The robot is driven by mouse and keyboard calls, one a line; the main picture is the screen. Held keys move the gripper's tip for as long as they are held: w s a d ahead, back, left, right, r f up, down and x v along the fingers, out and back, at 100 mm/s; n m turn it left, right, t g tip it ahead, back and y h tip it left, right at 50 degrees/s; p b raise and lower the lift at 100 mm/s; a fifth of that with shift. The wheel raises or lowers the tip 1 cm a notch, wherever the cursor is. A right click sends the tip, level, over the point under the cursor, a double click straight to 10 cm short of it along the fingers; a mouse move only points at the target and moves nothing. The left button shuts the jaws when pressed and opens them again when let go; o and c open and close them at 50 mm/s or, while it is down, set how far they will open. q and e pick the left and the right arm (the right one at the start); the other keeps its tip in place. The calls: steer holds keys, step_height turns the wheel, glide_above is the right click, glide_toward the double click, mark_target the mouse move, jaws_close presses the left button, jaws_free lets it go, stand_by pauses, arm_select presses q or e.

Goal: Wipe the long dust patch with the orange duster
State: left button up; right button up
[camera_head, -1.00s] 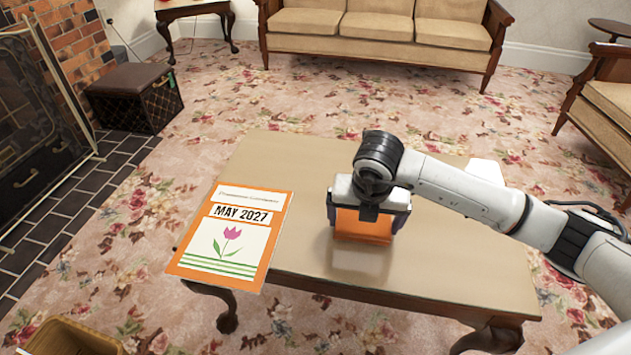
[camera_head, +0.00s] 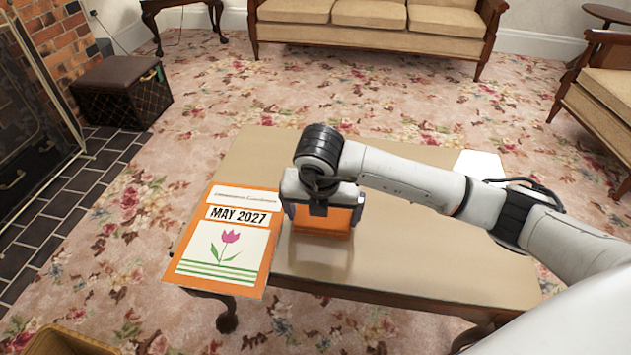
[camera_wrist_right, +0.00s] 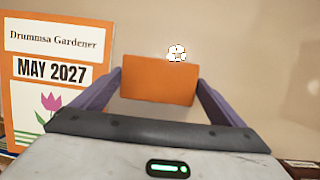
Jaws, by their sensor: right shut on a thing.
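The orange duster (camera_head: 322,222) is held in my right gripper (camera_head: 320,208), low over the wooden table (camera_head: 420,262), just right of the calendar. I cannot tell for sure whether it touches the tabletop. In the right wrist view the duster (camera_wrist_right: 158,82) sits between the two purple-grey fingers of the right gripper (camera_wrist_right: 158,92). A small white clump (camera_wrist_right: 177,53) shows at the duster's upper right edge in that view; it may be dust. I cannot make out a long dust patch in the head view. My left gripper is out of view.
An orange-bordered calendar (camera_head: 226,240) reading MAY 2027 lies at the table's left end, close to the duster. A white flat thing (camera_head: 480,163) lies at the far right, partly behind my arm. The table's front right is clear. Sofa (camera_head: 370,25) and fireplace stand beyond.

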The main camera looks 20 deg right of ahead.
steer(key=shift+w+a+r+p, duration=0.15)
steer(key=shift+r+p, duration=0.15)
steer(key=shift+p, duration=0.1)
steer(key=shift+r+p, duration=0.3)
steer(key=shift+r, duration=0.6)
steer(key=shift+r+p, duration=0.55)
steer(key=shift+r, duration=0.5)
steer(key=shift+r+p, duration=1.45)
steer(key=shift+r, duration=0.25)
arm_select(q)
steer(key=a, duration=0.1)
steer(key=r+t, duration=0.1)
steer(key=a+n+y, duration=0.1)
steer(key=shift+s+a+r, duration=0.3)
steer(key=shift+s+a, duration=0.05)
